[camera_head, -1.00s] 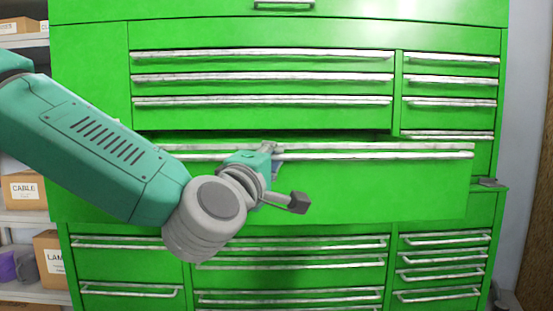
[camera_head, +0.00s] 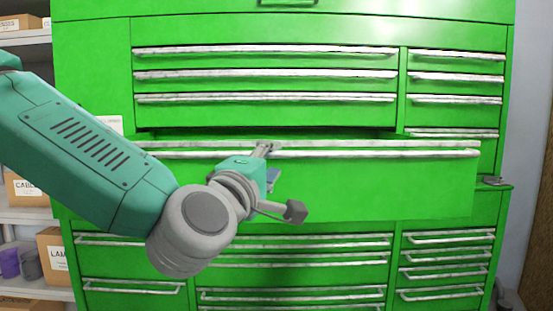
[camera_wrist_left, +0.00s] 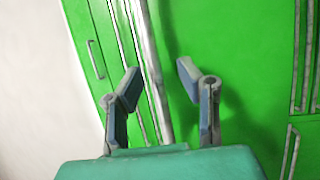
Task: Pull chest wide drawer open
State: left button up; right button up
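The green chest's wide drawer (camera_head: 380,185) stands partly out from the chest, with a dark gap above its front edge. Its long silver handle (camera_head: 400,152) runs across the top of the front. My left gripper (camera_head: 266,150) is at this handle, left of its middle; the fingers are small and partly hidden in the head view. In the left wrist view, the two fingers (camera_wrist_left: 158,72) are spread, with the handle bar (camera_wrist_left: 152,60) running between them and a gap visible. I cannot tell whether either finger touches it. My right gripper is in neither view.
Other shut drawers (camera_head: 265,75) with silver handles lie above and below the wide drawer. Shelves with cardboard boxes (camera_head: 50,255) stand at the left. A small dark item (camera_head: 495,181) lies on a ledge at the chest's right. A wall is at the far right.

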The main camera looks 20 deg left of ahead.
pick_arm(q)
jog(key=v, duration=0.5)
jog(key=shift+a+f, duration=0.1)
jog(key=shift+a, duration=0.1)
